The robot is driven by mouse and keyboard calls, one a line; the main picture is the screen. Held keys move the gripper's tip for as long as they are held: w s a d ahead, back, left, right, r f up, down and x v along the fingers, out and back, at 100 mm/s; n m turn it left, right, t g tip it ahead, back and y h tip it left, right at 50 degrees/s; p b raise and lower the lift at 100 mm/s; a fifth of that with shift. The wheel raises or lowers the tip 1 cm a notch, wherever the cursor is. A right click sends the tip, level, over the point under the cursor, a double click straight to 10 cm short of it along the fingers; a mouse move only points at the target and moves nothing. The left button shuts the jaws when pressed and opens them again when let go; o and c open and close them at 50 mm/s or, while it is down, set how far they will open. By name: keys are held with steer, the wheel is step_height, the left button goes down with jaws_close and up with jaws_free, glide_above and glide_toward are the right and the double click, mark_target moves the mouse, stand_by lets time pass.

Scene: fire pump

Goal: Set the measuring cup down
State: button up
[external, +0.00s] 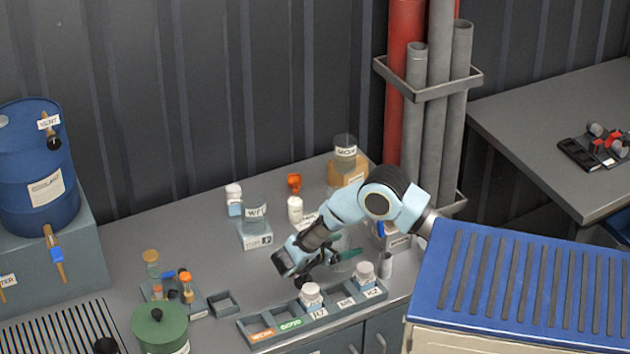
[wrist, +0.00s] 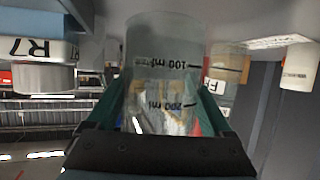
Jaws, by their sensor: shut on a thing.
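The measuring cup (wrist: 160,75) is clear, with black 100 ml and 200 ml marks. It fills the middle of the wrist view, between the teal fingers of my gripper (wrist: 160,112), which is shut on it. In the external view my gripper (external: 338,258) is low over the grey bench, behind the compartment rack. The cup there is see-through and partly hidden by my arm and fingers. I cannot tell whether its base touches the bench.
The grey rack (external: 262,331) at the bench's front edge holds white jars (external: 311,295) and (external: 365,271). White bottles (external: 295,209), a glass beaker (external: 255,213) on a block and an orange item (external: 294,182) stand behind. Bare bench (external: 215,255) lies to the left.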

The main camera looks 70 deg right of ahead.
steer(key=shift+f+b, duration=0.3)
steer(key=shift+f, duration=0.45)
steer(key=shift+f+b, duration=0.3)
steer(key=shift+f, duration=0.3)
steer(key=o, duration=1.1)
steer(key=shift+r, duration=0.1)
